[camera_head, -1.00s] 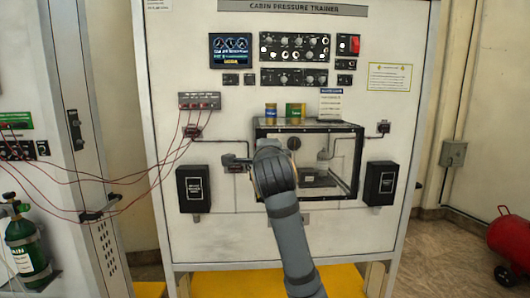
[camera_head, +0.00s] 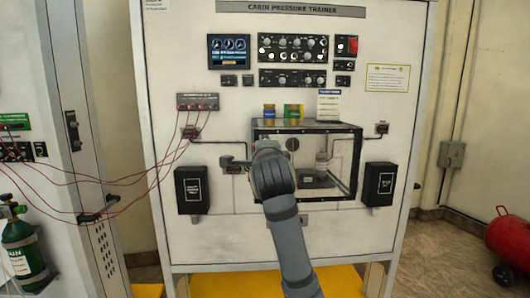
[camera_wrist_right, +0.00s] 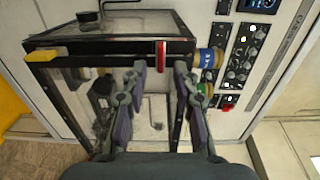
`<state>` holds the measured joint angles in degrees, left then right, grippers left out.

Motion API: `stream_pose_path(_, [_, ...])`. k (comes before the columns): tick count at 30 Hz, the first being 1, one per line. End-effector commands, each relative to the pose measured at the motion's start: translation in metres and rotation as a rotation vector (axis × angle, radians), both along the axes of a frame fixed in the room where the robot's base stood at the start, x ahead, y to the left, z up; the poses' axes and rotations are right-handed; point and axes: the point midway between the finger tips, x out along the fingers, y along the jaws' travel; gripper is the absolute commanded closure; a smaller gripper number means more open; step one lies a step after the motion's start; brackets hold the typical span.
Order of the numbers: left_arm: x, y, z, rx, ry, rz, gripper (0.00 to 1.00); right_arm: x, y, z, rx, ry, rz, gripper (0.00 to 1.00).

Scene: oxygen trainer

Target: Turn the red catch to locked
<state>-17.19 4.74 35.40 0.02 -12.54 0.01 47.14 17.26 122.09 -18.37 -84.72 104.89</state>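The clear chamber (camera_head: 345,128) with a black frame sits on the white trainer panel. It also shows in the right wrist view, where its black frame bar (camera_wrist_right: 105,47) crosses the upper part. The red catch (camera_wrist_right: 161,56) lies across that bar as a short red strip. My right gripper (camera_wrist_right: 160,70) is open, with one finger on each side of the catch's line. The catch is just beyond the fingertips, and contact cannot be told. In the head view my right arm and wrist hide the fingers and the catch. My left gripper is not in view.
Red wires hang at left from a terminal strip (camera_head: 197,102). A yellow piece (camera_wrist_right: 55,58) is on the frame.

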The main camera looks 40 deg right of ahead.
Motion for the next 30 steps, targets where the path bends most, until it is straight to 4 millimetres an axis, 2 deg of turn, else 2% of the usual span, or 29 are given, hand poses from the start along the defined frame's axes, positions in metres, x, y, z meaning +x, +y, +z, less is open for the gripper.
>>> stream_pose_path(5, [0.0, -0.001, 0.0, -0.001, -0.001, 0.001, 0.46, -0.031, 0.021, 0.0, 0.005, -0.005, 0.007, 0.71])
stream_pose_path(7, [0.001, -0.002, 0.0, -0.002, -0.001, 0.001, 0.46, -0.049, 0.031, -0.001, 0.008, -0.005, 0.008, 0.71])
stream_pose_path(12, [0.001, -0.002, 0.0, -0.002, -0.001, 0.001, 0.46, -0.076, 0.049, -0.001, 0.008, -0.003, 0.008, 0.71])
stream_pose_path(21, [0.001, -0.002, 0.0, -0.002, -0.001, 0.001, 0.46, -0.096, 0.059, 0.0, 0.002, -0.001, 0.001, 0.71])
stream_pose_path(30, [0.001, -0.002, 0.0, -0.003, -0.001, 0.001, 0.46, -0.098, 0.059, 0.0, 0.0, 0.0, -0.001, 0.71])
